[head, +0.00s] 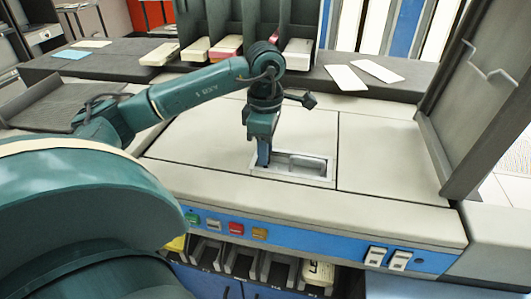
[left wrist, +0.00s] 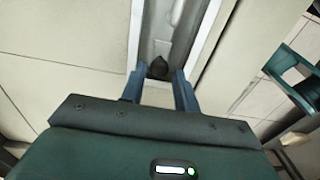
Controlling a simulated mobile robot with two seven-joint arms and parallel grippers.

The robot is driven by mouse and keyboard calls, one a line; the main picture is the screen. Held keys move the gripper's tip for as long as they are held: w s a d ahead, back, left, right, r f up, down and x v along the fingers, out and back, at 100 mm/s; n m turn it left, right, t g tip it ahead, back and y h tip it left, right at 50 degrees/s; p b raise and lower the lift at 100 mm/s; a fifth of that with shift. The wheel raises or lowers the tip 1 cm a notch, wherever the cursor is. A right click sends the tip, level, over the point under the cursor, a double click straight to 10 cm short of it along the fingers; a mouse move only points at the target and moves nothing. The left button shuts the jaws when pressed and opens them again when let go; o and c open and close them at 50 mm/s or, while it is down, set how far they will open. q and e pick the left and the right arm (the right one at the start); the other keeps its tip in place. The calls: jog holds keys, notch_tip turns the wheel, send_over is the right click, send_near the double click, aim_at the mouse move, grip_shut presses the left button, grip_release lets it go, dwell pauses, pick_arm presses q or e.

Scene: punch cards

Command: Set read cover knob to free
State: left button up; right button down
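A dark knob (left wrist: 158,68) with a pointed end shows in the left wrist view, at the near end of a light metal recess. In the head view, this recess (head: 308,165) is set in the beige machine top, and the knob is hidden there behind my left gripper. My left gripper (head: 263,158) points down at the recess's left end. In the left wrist view, its two blue fingers (left wrist: 158,84) are apart, one on each side of the knob, with small gaps visible. Whether the fingertips reach down to the knob's depth is hard to tell. My right gripper is not in view.
The beige top (head: 385,155) is clear around the recess. A raised dark cover (head: 485,105) stands at the right. Card stacks (head: 298,50) and loose cards (head: 345,78) lie on the dark ledge behind. Coloured buttons (head: 236,228) and white switches (head: 399,260) line the blue front strip.

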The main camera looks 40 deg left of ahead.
pick_arm(q)
jog(key=shift+f, duration=0.75)
jog(key=shift+c, duration=0.4)
grip_shut()
